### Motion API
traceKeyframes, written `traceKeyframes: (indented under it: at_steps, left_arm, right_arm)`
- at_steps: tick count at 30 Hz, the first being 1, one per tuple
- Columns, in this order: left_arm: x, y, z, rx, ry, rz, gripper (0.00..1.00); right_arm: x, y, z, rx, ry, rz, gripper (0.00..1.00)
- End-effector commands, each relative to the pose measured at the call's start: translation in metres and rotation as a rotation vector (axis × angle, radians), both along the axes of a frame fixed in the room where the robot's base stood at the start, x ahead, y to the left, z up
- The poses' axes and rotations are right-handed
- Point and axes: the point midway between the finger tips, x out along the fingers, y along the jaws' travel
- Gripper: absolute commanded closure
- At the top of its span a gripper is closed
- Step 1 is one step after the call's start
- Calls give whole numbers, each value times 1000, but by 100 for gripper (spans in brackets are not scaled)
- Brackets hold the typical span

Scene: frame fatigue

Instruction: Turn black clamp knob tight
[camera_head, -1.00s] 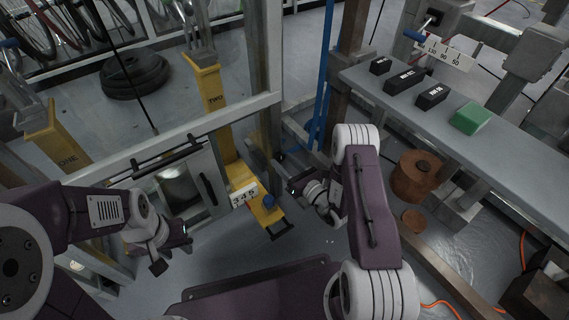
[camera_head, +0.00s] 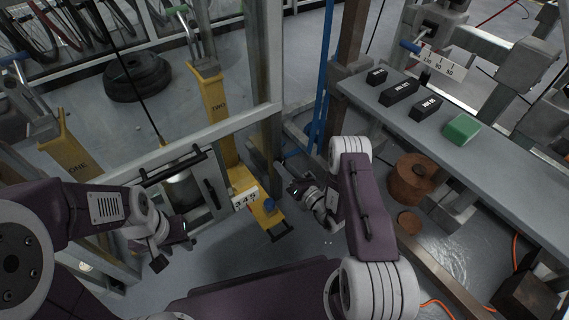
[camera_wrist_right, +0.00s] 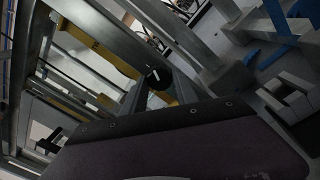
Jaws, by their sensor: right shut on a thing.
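The black clamp knob (camera_wrist_right: 158,77) shows in the right wrist view as a dark disc with a white mark. My right gripper (camera_wrist_right: 160,92) appears shut around it, with a grey finger on either side. In the head view my right gripper (camera_head: 294,187) is beside the metal post, and the knob is too dark and small to make out there. My left gripper (camera_head: 176,249) is at the lower left, in front of the frame, empty, with its fingers apart.
A yellow post marked TWO (camera_head: 214,100) and a yellow block with a number plate (camera_head: 246,199) stand left of my right gripper. A grey shelf (camera_head: 500,145) carries several black blocks and a green block (camera_head: 461,130). Rusty cylinders (camera_head: 410,180) stand on the floor at right.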

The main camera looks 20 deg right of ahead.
Motion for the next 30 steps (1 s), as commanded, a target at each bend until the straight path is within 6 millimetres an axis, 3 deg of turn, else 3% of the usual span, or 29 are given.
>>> traceKeyframes:
  at_steps: [9,30]
  left_arm:
    - [0,0,25,0,0,0,64]
    - [0,0,55,0,0,0,64]
  right_arm:
    - [-1,1,2,280,104,0,100]
    - [-1,2,0,904,330,-1,100]
